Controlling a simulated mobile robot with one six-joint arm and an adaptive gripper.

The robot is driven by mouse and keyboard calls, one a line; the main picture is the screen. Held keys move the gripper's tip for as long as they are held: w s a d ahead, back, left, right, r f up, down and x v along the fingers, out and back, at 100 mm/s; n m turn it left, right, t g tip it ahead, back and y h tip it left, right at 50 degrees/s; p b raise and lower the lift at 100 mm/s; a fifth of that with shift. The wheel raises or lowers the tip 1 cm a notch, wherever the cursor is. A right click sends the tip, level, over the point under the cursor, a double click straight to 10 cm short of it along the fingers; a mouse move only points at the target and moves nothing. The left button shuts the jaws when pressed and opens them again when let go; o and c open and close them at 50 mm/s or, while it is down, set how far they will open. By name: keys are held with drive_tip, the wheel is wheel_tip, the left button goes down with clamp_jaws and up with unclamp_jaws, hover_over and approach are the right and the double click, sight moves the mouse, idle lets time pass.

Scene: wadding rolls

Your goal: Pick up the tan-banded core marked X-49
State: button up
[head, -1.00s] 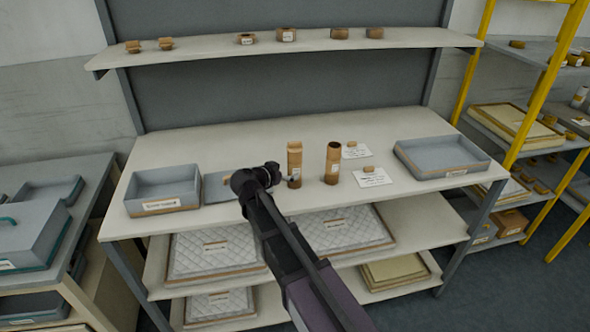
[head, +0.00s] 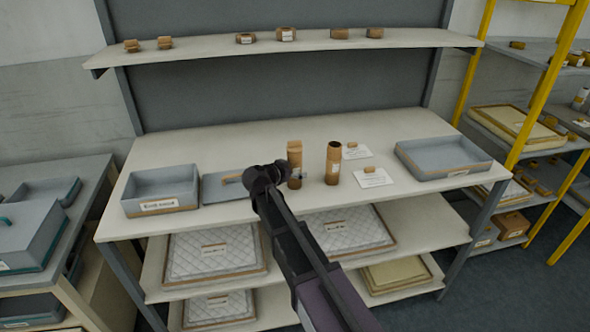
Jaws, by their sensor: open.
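Two tall tan cores stand upright on the workbench. The left core (head: 294,153) has its lower part partly covered by the end of my arm. The label writing is too small to read, so I cannot tell which is X-49. My gripper (head: 288,178) is at the left core's lower part, seen from behind and mostly hidden by my own wrist. It is open; whether it touches the core cannot be seen.
A grey bin (head: 160,204) stands at the left of the bench (head: 400,212) and a shallow grey tray (head: 442,176) at the right. White cards (head: 373,181) with small tan pieces lie right of the cores. A flat grey piece (head: 217,190) lies left of my wrist. A shelf (head: 215,50) runs above.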

sight(294, 161)
idle(0.3)
drive_tip(key=c, duration=1.2)
drive_tip(key=shift+o, duration=0.2)
drive_tip(key=shift+r, duration=0.2)
drive_tip(key=shift+r+p, duration=1.55)
drive_tip(key=shift+p, duration=0.2)
drive_tip(key=shift+s+r, duration=0.15)
drive_tip(key=s, duration=0.5)
drive_tip(key=s+p, duration=0.1)
drive_tip(key=s, duration=0.4)
drive_tip(key=s+r, duration=0.1)
drive_tip(key=s, duration=0.4)
drive_tip(key=shift+s+a+r, duration=0.1)
drive_tip(key=shift+s+a, duration=0.2)
drive_tip(key=shift+s, duration=0.1)
